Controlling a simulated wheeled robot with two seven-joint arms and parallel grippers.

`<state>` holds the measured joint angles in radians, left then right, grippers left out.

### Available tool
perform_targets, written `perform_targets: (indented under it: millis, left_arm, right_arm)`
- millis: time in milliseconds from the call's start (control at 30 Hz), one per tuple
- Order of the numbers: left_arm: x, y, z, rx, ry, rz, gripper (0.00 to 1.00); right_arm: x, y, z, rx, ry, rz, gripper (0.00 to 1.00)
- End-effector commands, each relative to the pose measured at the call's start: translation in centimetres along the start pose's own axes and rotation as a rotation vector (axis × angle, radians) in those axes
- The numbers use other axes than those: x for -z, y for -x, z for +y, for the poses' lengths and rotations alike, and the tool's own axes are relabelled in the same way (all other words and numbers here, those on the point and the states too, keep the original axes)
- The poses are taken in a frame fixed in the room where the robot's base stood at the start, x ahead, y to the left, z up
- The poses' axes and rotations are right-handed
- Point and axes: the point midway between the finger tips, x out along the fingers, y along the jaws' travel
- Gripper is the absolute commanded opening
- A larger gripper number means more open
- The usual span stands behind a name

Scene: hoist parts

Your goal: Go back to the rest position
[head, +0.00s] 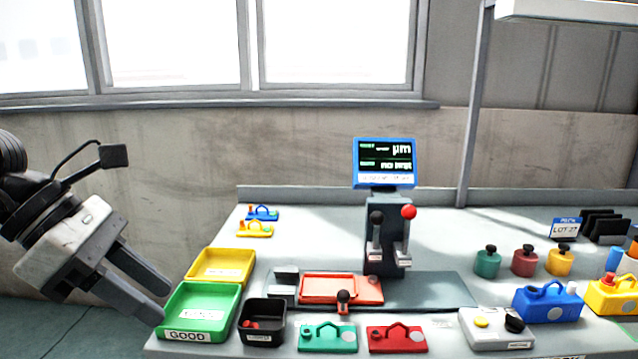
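My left gripper (160,302) hangs in the air at the left of the head view, pointing down and to the right. Its two dark fingers are apart with nothing between them. The fingertips appear just left of the green tray (203,312) labelled GOOD; how far above or in front of it they are, I cannot tell. My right gripper is not in view.
The table (440,230) carries a yellow tray (222,266), a black bin (262,321) with red bits, an orange tray (328,287), a lever stand with a display (385,163), and several coloured hoist parts. A grey post (474,110) rises behind.

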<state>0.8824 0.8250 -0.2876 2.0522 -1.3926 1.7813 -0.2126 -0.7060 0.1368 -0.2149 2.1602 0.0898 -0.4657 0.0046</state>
Motion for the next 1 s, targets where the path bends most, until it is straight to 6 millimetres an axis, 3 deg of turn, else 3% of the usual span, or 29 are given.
perform_targets:
  millis: [200, 367, 500, 600, 667, 733, 833, 933, 967, 1000]
  left_arm:
    - [-2.7, -3.8, -3.0, 0.239, 0.079, -0.236, 0.37]
    - [-5.3, -5.5, -5.5, 0.454, 0.218, -0.472, 0.37]
    - [-7.6, -5.8, -6.5, 0.686, 0.465, -0.749, 0.37]
    - [-8.3, -5.5, -5.1, 0.879, 0.79, -1.012, 0.37]
    - [-7.5, -5.8, -3.0, 0.981, 1.055, -1.179, 0.37]
    - [-4.9, -7.3, -0.1, 1.067, 1.406, -1.349, 0.37]
    - [0.8, -11.3, 2.8, 1.109, 1.923, -1.521, 0.37]
    - [6.8, -16.1, 3.0, 1.077, 2.374, -1.596, 0.37]
    - [8.5, -17.5, 2.7, -1.049, -2.482, 1.594, 0.37]
    - [10.6, -19.4, 1.9, -0.944, -2.447, 1.48, 0.37]
  right_arm:
    - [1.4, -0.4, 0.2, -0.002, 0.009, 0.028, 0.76]
    - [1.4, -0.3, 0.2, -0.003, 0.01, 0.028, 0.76]
    - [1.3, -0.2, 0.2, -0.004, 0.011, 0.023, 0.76]
    - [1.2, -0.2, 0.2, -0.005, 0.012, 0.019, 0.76]
    - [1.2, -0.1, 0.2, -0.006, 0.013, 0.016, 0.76]
    - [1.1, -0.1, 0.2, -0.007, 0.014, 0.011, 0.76]
    - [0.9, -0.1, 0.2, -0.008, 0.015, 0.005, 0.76]
    - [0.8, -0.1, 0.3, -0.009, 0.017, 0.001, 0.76]
    - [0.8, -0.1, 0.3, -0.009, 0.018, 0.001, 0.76]
    - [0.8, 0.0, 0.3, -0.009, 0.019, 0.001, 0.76]
